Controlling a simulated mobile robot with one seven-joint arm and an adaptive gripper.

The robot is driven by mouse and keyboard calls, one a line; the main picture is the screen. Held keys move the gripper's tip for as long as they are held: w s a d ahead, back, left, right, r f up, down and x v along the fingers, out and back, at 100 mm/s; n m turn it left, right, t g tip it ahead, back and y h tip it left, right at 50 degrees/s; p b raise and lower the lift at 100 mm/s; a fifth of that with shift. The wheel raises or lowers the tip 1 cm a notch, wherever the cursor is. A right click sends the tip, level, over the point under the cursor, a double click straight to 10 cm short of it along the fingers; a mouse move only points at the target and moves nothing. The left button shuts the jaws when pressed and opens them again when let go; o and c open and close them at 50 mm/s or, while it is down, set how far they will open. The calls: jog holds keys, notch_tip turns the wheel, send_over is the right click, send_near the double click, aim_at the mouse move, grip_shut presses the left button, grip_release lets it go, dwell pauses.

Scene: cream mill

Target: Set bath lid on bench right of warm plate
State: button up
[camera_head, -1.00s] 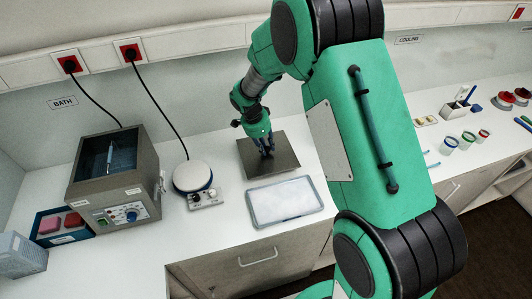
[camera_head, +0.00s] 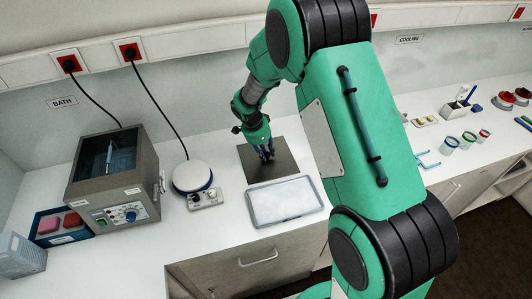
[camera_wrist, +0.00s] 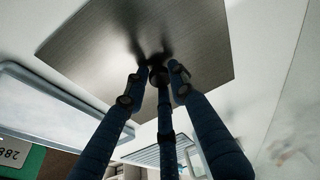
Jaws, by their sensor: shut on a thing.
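The bath lid (camera_head: 278,166) is a flat dark grey square plate over the bench, right of the warm plate and behind a pale tray. My gripper (camera_head: 266,154) points down at its middle, shut on its small knob; the knob is mostly hidden by the fingers. The wrist view shows the lid (camera_wrist: 185,35) with my fingertips (camera_wrist: 158,76) closed together at its centre. The lid looks level and very low; I cannot tell whether it touches the bench. The warm plate (camera_head: 192,175) has a round white top. The bath (camera_head: 117,180) stands open at the left.
The pale tray (camera_head: 286,202) lies close in front of the lid, near the bench edge. A blue box with red blocks (camera_head: 62,226) and a grey rack (camera_head: 22,257) stand left of the bath. Cups (camera_head: 467,139) stand far right. A cable runs behind the warm plate.

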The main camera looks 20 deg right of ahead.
jog(key=shift+f, duration=0.1)
jog(key=o, duration=1)
jog(key=shift+o, duration=0.2)
jog(key=shift+r, duration=0.2)
jog(key=p+v, duration=0.1)
jog(key=v, duration=1.1)
